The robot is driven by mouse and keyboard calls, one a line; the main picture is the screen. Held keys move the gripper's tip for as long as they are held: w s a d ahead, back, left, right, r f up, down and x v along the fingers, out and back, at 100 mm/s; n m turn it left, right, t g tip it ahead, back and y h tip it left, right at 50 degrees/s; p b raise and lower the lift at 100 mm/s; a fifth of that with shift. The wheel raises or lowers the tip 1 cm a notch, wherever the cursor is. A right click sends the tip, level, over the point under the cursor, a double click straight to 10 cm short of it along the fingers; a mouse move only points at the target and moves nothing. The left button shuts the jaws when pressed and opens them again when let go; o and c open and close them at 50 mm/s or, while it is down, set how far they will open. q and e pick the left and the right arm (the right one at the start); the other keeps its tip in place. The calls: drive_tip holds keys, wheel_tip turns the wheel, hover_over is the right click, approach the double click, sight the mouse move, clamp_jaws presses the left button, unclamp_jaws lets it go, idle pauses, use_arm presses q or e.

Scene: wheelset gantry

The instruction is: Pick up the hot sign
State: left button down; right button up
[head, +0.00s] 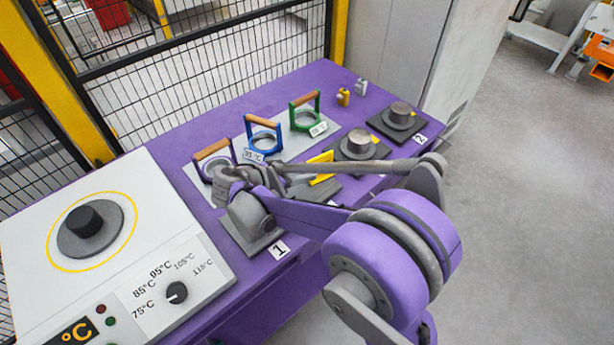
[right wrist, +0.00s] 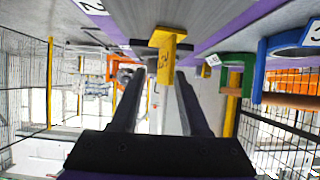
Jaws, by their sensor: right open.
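The hot sign is a small yellow sign (head: 322,168) standing on the purple table, partly hidden behind my arm in the head view. In the right wrist view, the yellow sign (right wrist: 167,42) is straight ahead, with its lower part in the picture reaching into the gap between my fingers. My right gripper (right wrist: 159,72) is open, with one dark finger on each side of that gap. I cannot tell whether either finger touches the sign. In the head view my arm hides the fingertips. My left gripper is not in view.
Grey stepped parts on dark plates (head: 398,116) sit at the right. A white heater panel (head: 150,255) is at the left. A mesh fence (head: 200,60) runs behind the table.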

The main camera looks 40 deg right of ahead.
sight(314, 169)
drive_tip(key=shift+w+f+x, duration=0.1)
drive_tip(key=shift+w+x, duration=0.1)
drive_tip(key=shift+x, duration=1.3)
drive_tip(key=shift+w+f+x, duration=0.15)
drive_tip(key=shift+w+x, duration=0.1)
drive_tip(key=shift+x, duration=1.3)
drive_tip(key=shift+a, duration=0.15)
clamp_jaws()
